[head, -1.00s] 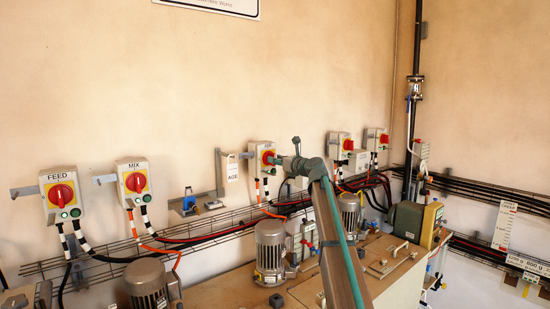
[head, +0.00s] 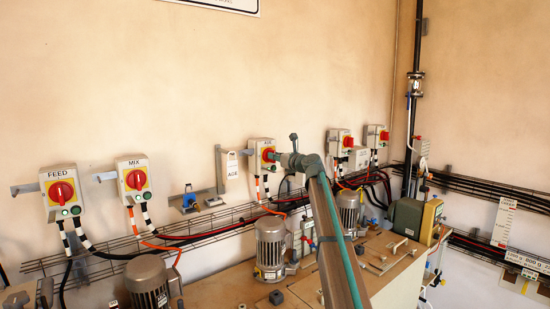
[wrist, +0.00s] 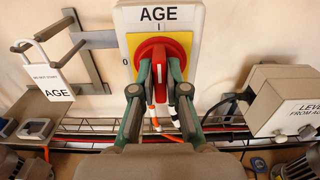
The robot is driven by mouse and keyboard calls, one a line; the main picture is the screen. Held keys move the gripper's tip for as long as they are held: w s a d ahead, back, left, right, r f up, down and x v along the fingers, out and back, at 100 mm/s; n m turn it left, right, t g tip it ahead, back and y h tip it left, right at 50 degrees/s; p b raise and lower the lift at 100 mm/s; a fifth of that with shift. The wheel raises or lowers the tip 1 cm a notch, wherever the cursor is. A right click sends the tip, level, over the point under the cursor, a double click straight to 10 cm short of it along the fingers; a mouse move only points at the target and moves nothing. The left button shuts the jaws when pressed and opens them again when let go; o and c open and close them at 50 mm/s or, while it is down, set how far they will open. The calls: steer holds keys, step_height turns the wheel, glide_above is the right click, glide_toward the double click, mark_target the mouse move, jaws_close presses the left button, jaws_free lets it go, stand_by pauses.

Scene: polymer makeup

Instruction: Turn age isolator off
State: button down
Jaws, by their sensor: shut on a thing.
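The AGE isolator (wrist: 191,23) is a pale box with a yellow plate and a red rotary handle (wrist: 151,47). The wrist view shows "I" above the handle and "0" at its left. The handle stands about upright, its white mark in line with "I". My gripper (wrist: 160,76) is shut on the handle, one finger on each side, hiding parts of it. In the head view the isolator (head: 255,146) is on the wall mid-picture, with my gripper (head: 276,156) at its front.
An AGE lockout tag (wrist: 54,82) hangs on a padlock at left, above a small tray (wrist: 30,112). A grey level box (wrist: 290,90) juts out at right. Cables and a wire tray run below. FEED (head: 60,192) and MIX (head: 134,181) isolators are farther left.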

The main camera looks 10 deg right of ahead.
steer(key=shift+n, duration=0.3)
steer(key=shift+s+a+f+n+b, duration=0.1)
steer(key=shift+n+b, duration=2.5)
steer(key=shift+n, duration=0.25)
steer(key=shift+w+a+f+n+b, duration=0.1)
steer(key=shift+n+b, duration=2.45)
steer(key=shift+n, duration=0.35)
steer(key=shift+s+a+f+n+b, duration=0.1)
steer(key=shift+n+b, duration=2.5)
steer(key=shift+n, duration=0.25)
steer(key=c, duration=1.2)
jaws_free()
steer(key=shift+s+d, duration=0.15)
